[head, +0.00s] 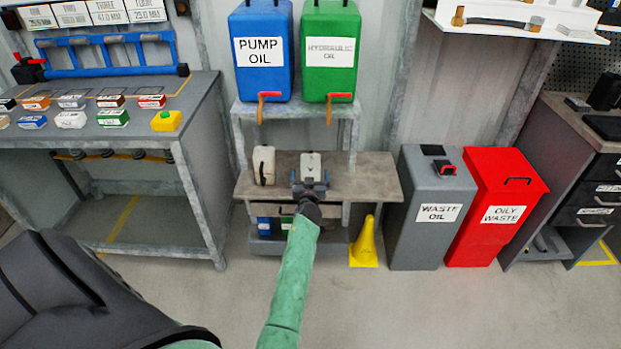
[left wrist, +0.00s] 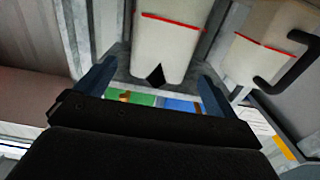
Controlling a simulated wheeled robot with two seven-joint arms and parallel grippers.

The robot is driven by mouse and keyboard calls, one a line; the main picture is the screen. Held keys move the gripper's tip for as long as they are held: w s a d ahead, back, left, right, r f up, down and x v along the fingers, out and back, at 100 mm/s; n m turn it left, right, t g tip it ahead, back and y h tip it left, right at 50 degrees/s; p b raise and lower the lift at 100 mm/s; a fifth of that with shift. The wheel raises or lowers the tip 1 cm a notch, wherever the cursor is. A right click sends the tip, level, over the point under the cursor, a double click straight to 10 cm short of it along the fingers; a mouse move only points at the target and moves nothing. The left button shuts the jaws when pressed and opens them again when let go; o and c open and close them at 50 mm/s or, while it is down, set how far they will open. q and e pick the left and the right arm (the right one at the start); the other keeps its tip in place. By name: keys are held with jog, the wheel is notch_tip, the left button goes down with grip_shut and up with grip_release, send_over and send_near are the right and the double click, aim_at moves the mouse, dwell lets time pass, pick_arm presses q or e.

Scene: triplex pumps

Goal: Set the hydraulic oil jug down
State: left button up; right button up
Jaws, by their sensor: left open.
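A white jug (head: 310,161) stands upright on the low bench under the green hydraulic oil tank (head: 329,50). My left gripper (head: 309,186) is open just in front of this jug and hides its lower part. In the left wrist view the jug (left wrist: 172,50), with a red line across it, is between and beyond the spread fingers (left wrist: 155,88). I cannot tell whether the fingers touch it. A second white jug (head: 263,166) stands to its left; it also shows in the left wrist view (left wrist: 270,45), with a dark handle. My right gripper is not in view.
A blue pump oil tank (head: 262,50) stands beside the green one, on a raised shelf. The bench (head: 370,175) has bare room to the right. A yellow cone (head: 365,245), a grey waste oil bin (head: 436,235) and a red oily waste bin (head: 497,235) stand right of it.

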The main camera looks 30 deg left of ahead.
aim_at(310, 170)
pick_arm(q)
jog(key=shift+x, duration=1)
jog(key=shift+w+a+r, duration=0.1)
jog(key=shift+w+a, duration=0.2)
jog(key=shift+w, duration=0.3)
jog(key=shift+p+x, duration=0.5)
jog(key=shift+x, duration=1.65)
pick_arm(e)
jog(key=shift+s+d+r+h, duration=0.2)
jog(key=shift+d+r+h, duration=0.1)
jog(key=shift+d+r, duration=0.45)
pick_arm(q)
jog(key=shift+c, duration=0.4)
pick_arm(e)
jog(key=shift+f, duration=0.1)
pick_arm(q)
jog(key=c, duration=1.4)
jog(key=shift+c, duration=0.2)
